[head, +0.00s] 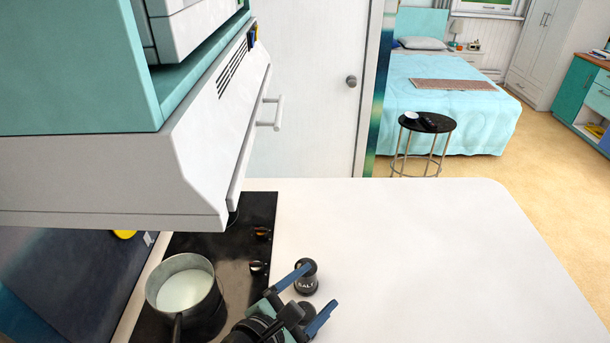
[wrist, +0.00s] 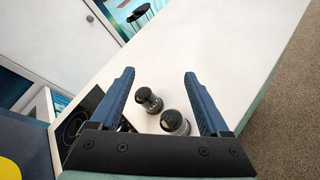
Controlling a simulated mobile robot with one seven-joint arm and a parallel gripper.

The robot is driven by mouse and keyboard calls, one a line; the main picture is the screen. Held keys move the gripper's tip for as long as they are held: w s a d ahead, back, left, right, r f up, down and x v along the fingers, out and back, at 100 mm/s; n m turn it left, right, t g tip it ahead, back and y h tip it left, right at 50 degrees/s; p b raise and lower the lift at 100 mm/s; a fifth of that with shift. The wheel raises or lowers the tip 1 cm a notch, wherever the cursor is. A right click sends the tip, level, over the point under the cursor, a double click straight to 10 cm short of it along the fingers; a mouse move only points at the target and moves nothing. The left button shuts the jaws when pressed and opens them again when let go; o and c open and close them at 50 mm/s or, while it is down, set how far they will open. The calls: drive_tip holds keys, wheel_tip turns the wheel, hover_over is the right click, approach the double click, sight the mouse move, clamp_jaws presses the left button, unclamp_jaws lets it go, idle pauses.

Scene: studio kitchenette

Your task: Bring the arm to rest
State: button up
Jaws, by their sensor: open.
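My gripper (head: 322,285) is at the bottom of the head view, over the white counter beside the cooktop. Its two blue fingers are spread wide with nothing held between them. In the wrist view the gripper (wrist: 160,74) also shows open. A dark-capped shaker marked as salt (head: 306,280) stands on the counter close to the fingers. The wrist view shows two shakers between the finger lines, a farther one (wrist: 148,101) and a nearer one (wrist: 174,122). They appear upright and apart from the fingers.
A pot (head: 184,292) with pale contents stands on the black cooktop (head: 240,262), left of my gripper. A range hood (head: 130,180) overhangs the cooktop. The white counter (head: 420,250) is clear to the right. A round stool (head: 428,124) and a bed (head: 450,90) are beyond.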

drive_tip(key=w+a+r+m+t+y+b, duration=0.1)
drive_tip(key=w+r+m+t+y+b, duration=0.2)
drive_tip(key=r+m, duration=0.5)
drive_tip(key=w+a+r+m+t+y+b, duration=0.1)
drive_tip(key=w+r+m+t, duration=0.25)
drive_tip(key=r, duration=0.85)
drive_tip(key=s+r+m+t+y+b, duration=0.2)
drive_tip(key=s+r+m+t, duration=0.3)
drive_tip(key=r, duration=0.6)
drive_tip(key=s+r+m+t+y+b, duration=0.2)
drive_tip(key=s+r+m+t, duration=0.3)
drive_tip(key=s+r, duration=0.3)
wheel_tip(320, 180, up, 3)
drive_tip(key=shift+s+r+m, duration=0.2)
drive_tip(key=shift+s+m, duration=0.2)
drive_tip(key=shift+m, duration=0.25)
